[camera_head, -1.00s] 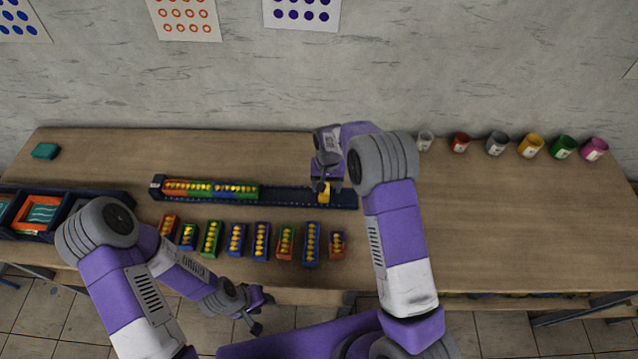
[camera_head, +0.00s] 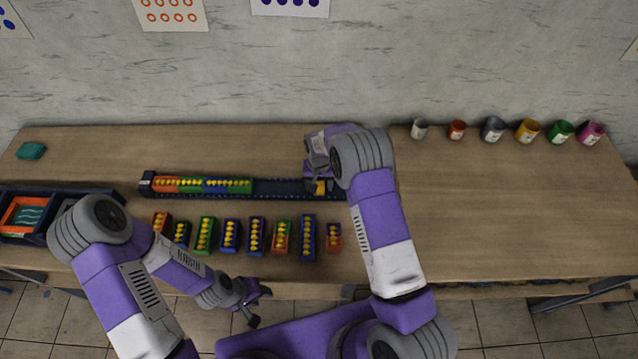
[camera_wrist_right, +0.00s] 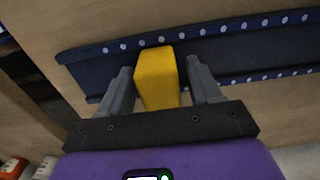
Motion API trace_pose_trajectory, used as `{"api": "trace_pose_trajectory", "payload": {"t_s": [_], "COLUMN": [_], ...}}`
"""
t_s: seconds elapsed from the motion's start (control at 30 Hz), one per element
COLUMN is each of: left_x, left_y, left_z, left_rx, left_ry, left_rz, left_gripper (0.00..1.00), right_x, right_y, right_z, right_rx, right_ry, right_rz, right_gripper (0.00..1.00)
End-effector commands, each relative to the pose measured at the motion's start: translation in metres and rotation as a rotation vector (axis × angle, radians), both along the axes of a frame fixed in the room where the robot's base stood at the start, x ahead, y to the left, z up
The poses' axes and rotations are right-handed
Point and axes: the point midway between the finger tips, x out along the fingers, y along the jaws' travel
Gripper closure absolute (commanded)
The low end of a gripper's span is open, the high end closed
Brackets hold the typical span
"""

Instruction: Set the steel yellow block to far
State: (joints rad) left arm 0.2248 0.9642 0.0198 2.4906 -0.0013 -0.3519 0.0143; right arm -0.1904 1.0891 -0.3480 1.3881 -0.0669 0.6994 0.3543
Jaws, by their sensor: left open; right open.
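The yellow block (camera_head: 319,187) sits toward the right end of the long dark blue rail (camera_head: 280,186). It also shows in the right wrist view (camera_wrist_right: 157,78), standing in the rail channel. My right gripper (camera_head: 317,182) is over it. In the right wrist view my right gripper (camera_wrist_right: 158,85) is open, with one finger on each side of the block and a gap at each side. My left gripper (camera_head: 252,303) is open and empty, in front of the table's front edge.
Orange, green and blue blocks with yellow shapes (camera_head: 205,185) fill the rail's left part. A row of similar blocks (camera_head: 257,236) lies in front. Several paint cups (camera_head: 493,129) stand at the back right. The table's right side (camera_head: 500,210) is clear.

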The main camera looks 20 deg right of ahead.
Motion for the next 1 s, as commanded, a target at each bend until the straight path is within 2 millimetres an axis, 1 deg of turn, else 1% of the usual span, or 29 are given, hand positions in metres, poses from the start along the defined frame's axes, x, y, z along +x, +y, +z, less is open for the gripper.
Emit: {"api": "trace_pose_trajectory", "payload": {"t_s": [0.1,0.13,0.53,0.67,0.77,1.0], "left_x": [0.0,0.0,0.0,0.0,0.0,0.0], "left_y": [0.0,0.0,0.0,0.0,0.0,0.0], "left_z": [0.0,0.0,0.0,0.0,-0.002,-0.01], "left_rx": [0.0,0.0,0.0,0.0,0.0,0.0], "left_ry": [0.0,0.0,0.0,0.0,0.0,0.0], "left_rz": [0.0,0.0,0.0,0.0,0.0,0.0], "left_gripper": [0.57,0.57,0.57,0.57,0.57,0.57], "right_x": [0.0,0.0,0.0,0.0,-0.002,-0.017], "right_y": [0.0,0.0,0.0,0.0,-0.009,-0.061], "right_z": [0.0,0.0,0.0,0.0,0.0,-0.001], "right_rx": [0.0,0.0,0.0,0.0,0.0,-0.001], "right_ry": [0.0,0.0,0.0,0.0,0.0,0.001], "right_rz": [0.0,0.0,0.0,0.0,-0.003,-0.005], "right_gripper": [0.36,0.38,0.99,1.0,1.0,1.0]}}
